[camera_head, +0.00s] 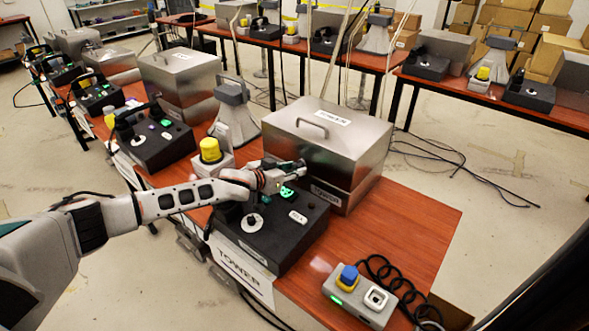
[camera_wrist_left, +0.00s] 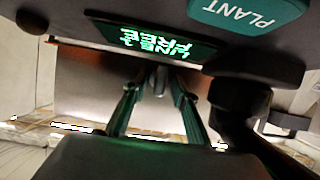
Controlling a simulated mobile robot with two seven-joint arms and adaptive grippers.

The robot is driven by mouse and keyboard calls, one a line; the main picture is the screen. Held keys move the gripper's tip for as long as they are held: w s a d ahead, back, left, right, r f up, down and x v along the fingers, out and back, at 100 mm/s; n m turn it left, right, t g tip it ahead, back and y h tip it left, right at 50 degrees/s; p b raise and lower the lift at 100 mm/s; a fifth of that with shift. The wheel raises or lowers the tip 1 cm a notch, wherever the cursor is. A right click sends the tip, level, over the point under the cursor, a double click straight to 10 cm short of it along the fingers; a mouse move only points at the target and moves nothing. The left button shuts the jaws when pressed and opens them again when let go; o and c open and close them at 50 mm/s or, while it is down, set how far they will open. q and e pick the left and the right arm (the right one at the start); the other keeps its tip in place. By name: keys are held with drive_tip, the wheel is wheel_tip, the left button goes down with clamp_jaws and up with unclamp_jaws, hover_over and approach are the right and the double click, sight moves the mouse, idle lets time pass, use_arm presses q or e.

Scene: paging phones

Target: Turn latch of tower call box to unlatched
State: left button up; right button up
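The tower call box appears to be the steel box (camera_head: 345,150) with a top handle, standing at the back of the red-brown table. My left gripper (camera_head: 291,168) is at its front left face, above the black desk console (camera_head: 265,232). The latch cannot be made out in the head view; my gripper covers that part of the box. In the left wrist view my two fingers (camera_wrist_left: 158,88) stand apart, with a small dark part between or behind their tips. I cannot tell whether they touch it. My right gripper is not in view.
Below my left gripper, the console has a lit green display (camera_wrist_left: 155,40) and a teal PLANT key (camera_wrist_left: 246,14). A yellow-capped beacon (camera_head: 210,150) and a grey horn (camera_head: 235,117) stand left of the box. A corded control box (camera_head: 360,296) lies at the front right.

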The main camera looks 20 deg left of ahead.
use_arm(q)
drive_tip(key=shift+w+d+f, duration=0.1)
drive_tip(key=shift+w+d, duration=0.05)
drive_tip(key=shift+w, duration=0.15)
clamp_jaws()
drive_tip(key=shift+d+f+m+y, duration=0.1)
drive_tip(key=shift+m+y, duration=0.4)
drive_tip(key=shift+m, duration=0.4)
drive_tip(key=shift+m+t+y, duration=0.8)
drive_tip(key=shift+m+y, duration=0.1)
drive_tip(key=shift+m, duration=0.6)
